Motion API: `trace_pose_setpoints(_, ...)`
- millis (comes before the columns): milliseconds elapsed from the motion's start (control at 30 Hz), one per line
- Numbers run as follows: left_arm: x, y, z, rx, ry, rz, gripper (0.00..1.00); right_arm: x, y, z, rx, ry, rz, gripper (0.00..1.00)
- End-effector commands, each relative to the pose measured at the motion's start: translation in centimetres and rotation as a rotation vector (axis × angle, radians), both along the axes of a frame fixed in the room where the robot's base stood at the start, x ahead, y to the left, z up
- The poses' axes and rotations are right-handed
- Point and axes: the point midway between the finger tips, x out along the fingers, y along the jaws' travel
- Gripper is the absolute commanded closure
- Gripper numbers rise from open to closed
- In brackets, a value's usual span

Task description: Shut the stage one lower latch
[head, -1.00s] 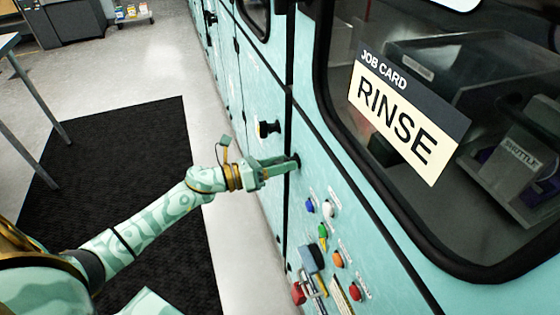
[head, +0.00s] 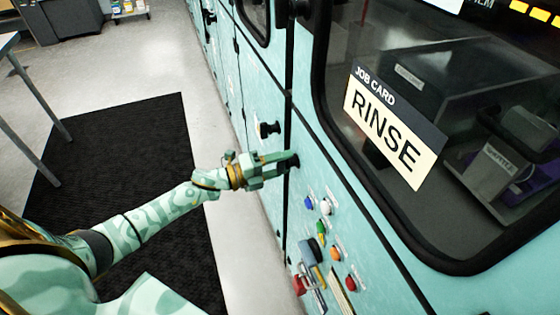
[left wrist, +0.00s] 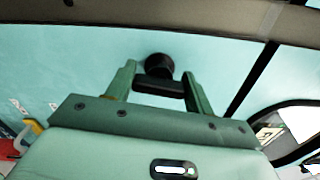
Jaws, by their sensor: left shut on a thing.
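A black latch (head: 294,161) is on the teal panel below the window, just above the buttons. My left gripper (head: 284,160) reaches it from the left, its fingertips at the latch. In the left wrist view, the latch's round black knob (left wrist: 158,65) stands on the teal panel, and a dark bar (left wrist: 160,88) spans between the two fingers of my left gripper (left wrist: 160,82). The gripper is shut on this latch handle. A second black latch (head: 268,129) sits farther left on the neighbouring panel, untouched. My right gripper is out of view.
Coloured buttons (head: 326,207) and a blue-grey handle (head: 315,249) stick out below the latch. A window with a RINSE job card (head: 390,128) is at right. A black mat (head: 130,170) and pale floor lie left. A table leg (head: 38,110) stands at far left.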

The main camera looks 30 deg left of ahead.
Motion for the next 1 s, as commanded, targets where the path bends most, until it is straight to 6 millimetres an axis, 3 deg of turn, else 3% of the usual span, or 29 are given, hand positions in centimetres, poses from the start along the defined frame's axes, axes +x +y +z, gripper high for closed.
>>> trace_pose_setpoints(400,0.06,0.09,0.02,-0.112,0.100,0.002,0.70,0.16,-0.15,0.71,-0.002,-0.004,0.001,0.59)
trace_pose_setpoints(867,0.06,0.09,-0.03,-0.123,0.110,0.002,0.70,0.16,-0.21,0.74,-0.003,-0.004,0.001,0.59)
trace_pose_setpoints(900,0.05,0.10,-0.03,-0.123,0.110,0.002,0.45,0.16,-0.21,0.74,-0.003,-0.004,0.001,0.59)
trace_pose_setpoints(967,0.05,0.09,-0.05,-0.123,0.109,0.002,0.28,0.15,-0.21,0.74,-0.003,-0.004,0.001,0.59)
trace_pose_setpoints(1000,0.04,0.08,-0.05,-0.122,0.109,0.001,0.25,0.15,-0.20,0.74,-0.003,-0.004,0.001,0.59)
